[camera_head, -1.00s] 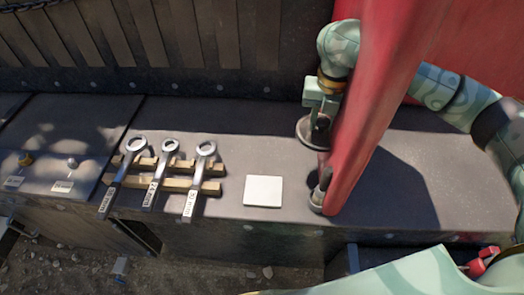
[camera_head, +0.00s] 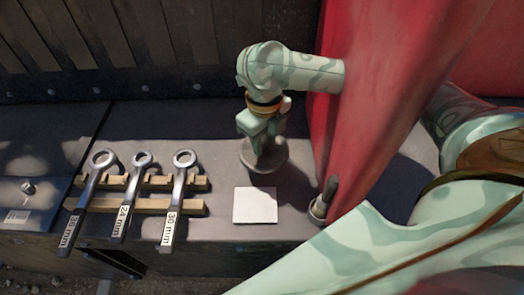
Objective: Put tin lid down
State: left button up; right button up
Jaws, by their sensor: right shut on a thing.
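My right gripper (camera_head: 262,143) points down and is shut on the tin lid (camera_head: 277,160), a round grey disc. The lid is roughly level, behind the white square (camera_head: 255,206) that lies on the dark bench top. I cannot tell whether the lid touches the bench or hangs just above it. The gripper's fingers cover part of the lid's middle. My left gripper is not in view.
Three labelled ring spanners (camera_head: 177,195) lie on a wooden rack (camera_head: 140,205) at left. A large red panel (camera_head: 385,95) stands close at right, with a short metal post (camera_head: 323,203) at its foot. Bare bench surrounds the white square.

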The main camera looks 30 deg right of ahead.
jog(key=w+f, duration=0.1)
jog(key=w+d+f, duration=0.1)
jog(key=f, duration=0.1)
jog(key=shift+b, duration=0.4)
jog(key=shift+w+d+f+b, duration=0.2)
jog(key=shift+f+b, duration=0.1)
jog(key=shift+f, duration=0.65)
jog(key=shift+w+d+f+b, duration=0.15)
jog(key=shift+f+b, duration=0.1)
jog(key=shift+f, duration=0.65)
jog(key=shift+a, duration=0.1)
jog(key=shift+f, duration=0.15)
jog(key=o, duration=1)
jog(key=shift+c, duration=0.2)
notch_tip(320, 180, up, 12)
jog(key=p, duration=0.3)
jog(key=shift+p, duration=0.3)
